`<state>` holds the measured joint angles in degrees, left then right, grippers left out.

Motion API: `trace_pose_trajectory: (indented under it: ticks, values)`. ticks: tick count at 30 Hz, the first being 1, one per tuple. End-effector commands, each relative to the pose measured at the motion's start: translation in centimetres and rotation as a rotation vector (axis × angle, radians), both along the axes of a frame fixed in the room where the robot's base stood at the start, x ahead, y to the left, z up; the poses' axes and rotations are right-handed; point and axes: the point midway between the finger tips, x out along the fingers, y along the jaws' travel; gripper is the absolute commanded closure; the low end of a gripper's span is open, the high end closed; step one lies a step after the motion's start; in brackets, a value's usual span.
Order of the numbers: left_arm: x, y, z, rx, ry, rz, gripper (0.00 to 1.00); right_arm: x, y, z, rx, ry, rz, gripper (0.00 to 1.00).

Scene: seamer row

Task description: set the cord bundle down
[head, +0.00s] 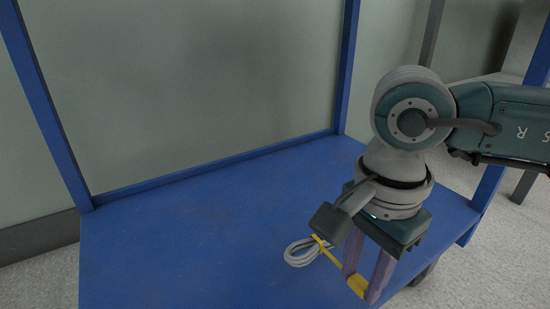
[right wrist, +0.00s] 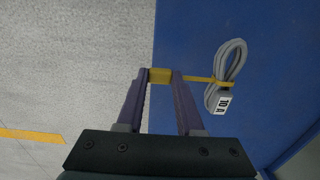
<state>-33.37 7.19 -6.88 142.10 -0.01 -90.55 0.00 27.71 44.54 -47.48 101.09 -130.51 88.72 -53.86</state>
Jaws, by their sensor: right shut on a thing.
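The cord bundle (head: 301,253) is a looped grey cord with a yellow band. In the right wrist view the cord bundle (right wrist: 232,62) also shows a grey block with a white label reading "10 A". My right gripper (head: 358,284) points down over the blue cart deck (head: 200,262). Its purple fingers are shut on the yellow tab of the bundle, and the loops hang out to one side of the fingers. The bundle is at or just above the deck; I cannot tell whether it touches. My left gripper is not in view.
Blue posts (head: 350,65) and a low back rail (head: 220,161) frame the cart, with a grey-green panel (head: 190,80) behind. The left and middle deck is bare. The cart's edge is close beside the gripper, with speckled floor (right wrist: 75,60) beyond it.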

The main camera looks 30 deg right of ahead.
Motion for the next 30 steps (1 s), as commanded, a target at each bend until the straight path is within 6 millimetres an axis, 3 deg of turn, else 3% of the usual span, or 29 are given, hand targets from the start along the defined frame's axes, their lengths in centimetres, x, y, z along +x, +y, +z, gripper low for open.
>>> trace_pose_trajectory:
  ticks: [5,11,23,24,30]
  values:
    - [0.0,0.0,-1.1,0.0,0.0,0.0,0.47,0.1,0.0,-1.4,0.001,-0.003,0.001,1.0]
    - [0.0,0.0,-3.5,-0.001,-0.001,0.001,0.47,0.0,0.0,-4.8,0.001,-0.001,0.0,1.0]
    - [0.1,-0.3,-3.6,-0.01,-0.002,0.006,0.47,0.1,0.0,-5.1,0.0,-0.002,0.001,1.0]
    - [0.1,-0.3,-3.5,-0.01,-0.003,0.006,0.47,0.0,0.0,-5.0,0.0,-0.001,0.001,0.6]
    - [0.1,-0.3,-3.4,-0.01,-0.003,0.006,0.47,0.0,0.0,-5.0,0.0,-0.001,0.001,0.37]
